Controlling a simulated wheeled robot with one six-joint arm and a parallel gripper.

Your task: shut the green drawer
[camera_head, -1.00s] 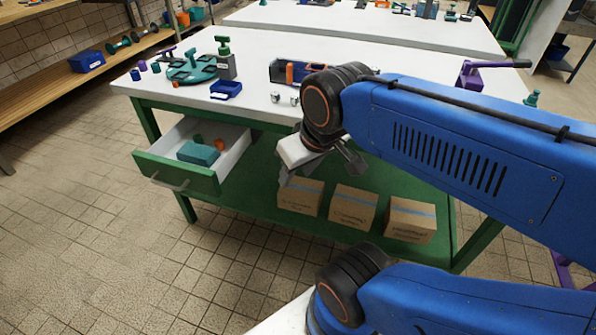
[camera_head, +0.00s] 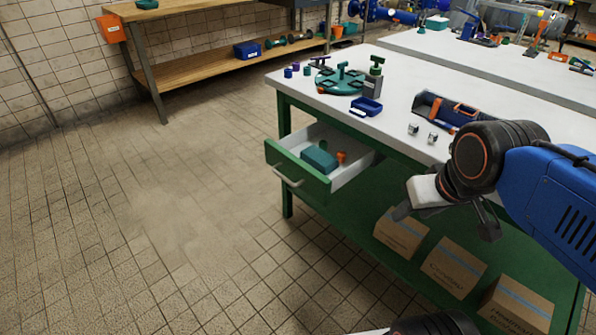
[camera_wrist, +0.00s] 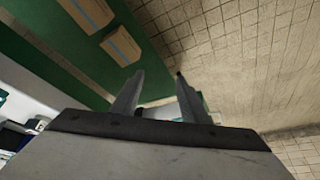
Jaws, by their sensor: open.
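The green drawer (camera_head: 297,171) stands pulled out from the left end of the green-framed workbench in the head view. Its front has a pale bar handle (camera_head: 288,177). Inside lie a teal block (camera_head: 319,159), an orange piece (camera_head: 341,157) and a small green piece. My gripper (camera_head: 445,216) is to the right of the drawer, beside the bench's front side and clear of the drawer. In the wrist view my gripper (camera_wrist: 158,98) has its two fingers apart with nothing between them.
Cardboard boxes (camera_head: 453,268) stand on the lower shelf. The tiled floor (camera_head: 170,220) left of the drawer is clear. A wooden shelf (camera_head: 215,66) runs along the wall.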

